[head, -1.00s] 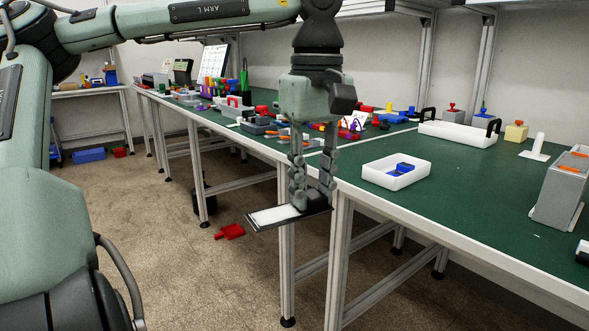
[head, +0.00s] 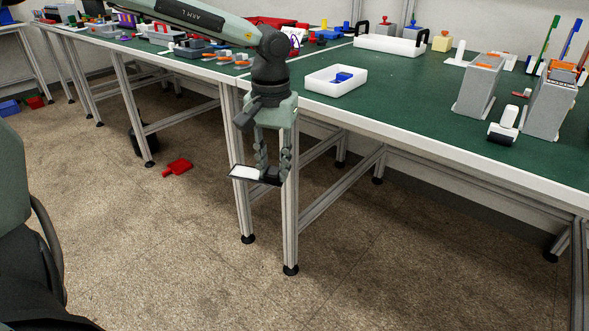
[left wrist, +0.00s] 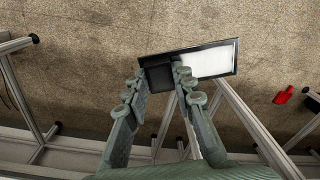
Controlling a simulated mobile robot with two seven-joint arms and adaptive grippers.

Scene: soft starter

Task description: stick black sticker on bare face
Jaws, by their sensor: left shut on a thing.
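My left gripper (head: 271,178) is shut on a black block on a flat black-edged plate (head: 243,173) with a white panel. It holds the plate in the air in front of the bench edge, above the floor. In the left wrist view the block of this plate (left wrist: 158,76) is between the fingertips, and the white panel reaches out to the right. I cannot tell whether the plate carries the black sticker. Two grey boxes with orange tops, a nearer-left one (head: 479,87) and a right one (head: 551,103), stand on the bench at the right. My right gripper is out of view.
The green bench (head: 410,103) has a white front edge. On it are a white tray (head: 336,84) with a blue piece, a long white tray with black handles (head: 390,46), and a white-handled black roller (head: 504,124). A red piece (head: 177,167) lies on the floor.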

